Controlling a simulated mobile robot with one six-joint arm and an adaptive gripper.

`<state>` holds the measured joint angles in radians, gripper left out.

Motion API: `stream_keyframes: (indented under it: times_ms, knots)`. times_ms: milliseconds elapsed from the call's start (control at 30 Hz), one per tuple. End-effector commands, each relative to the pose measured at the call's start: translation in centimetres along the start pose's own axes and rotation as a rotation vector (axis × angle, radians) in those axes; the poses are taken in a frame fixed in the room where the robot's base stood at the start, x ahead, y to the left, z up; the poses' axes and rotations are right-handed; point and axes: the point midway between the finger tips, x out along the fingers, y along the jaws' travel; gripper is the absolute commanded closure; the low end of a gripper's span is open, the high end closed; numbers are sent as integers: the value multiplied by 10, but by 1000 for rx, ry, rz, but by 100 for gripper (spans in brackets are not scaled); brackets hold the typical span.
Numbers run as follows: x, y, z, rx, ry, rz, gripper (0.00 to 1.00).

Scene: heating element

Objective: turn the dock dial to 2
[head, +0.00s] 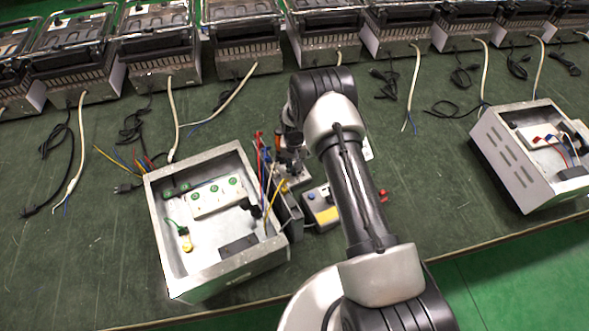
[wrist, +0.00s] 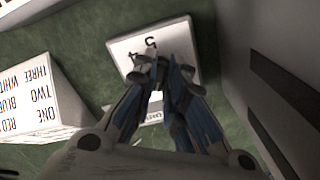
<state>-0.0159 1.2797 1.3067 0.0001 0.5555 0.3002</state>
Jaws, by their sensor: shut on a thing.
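In the wrist view the white dock panel (wrist: 185,30) shows the dark numerals 5 and 4, upside down. My gripper (wrist: 158,74), with blue-lined fingers, is over this panel and closed on what looks like the dial. The dial itself is mostly hidden by the fingertips, so its pointer and setting cannot be read. The lower numerals are also covered. In the head view my gripper (head: 286,178) points down just right of an open grey box, and the dock is not clear behind it.
A white sign (wrist: 38,100) lists ONE RED, TWO BLUE, THREE WHITE. A slotted grey wall (wrist: 270,60) stands close on the wrist view's right. In the head view, the open box (head: 165,235) is left and a small yellow-and-blue-marked unit (head: 322,207) is right of my gripper.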

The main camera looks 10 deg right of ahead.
Motion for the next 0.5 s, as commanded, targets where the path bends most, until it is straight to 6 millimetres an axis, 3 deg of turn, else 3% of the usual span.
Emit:
stream_keyframes:
  times_ms: [500]
  knots:
    - [0,-1,0,241,1,0,100]
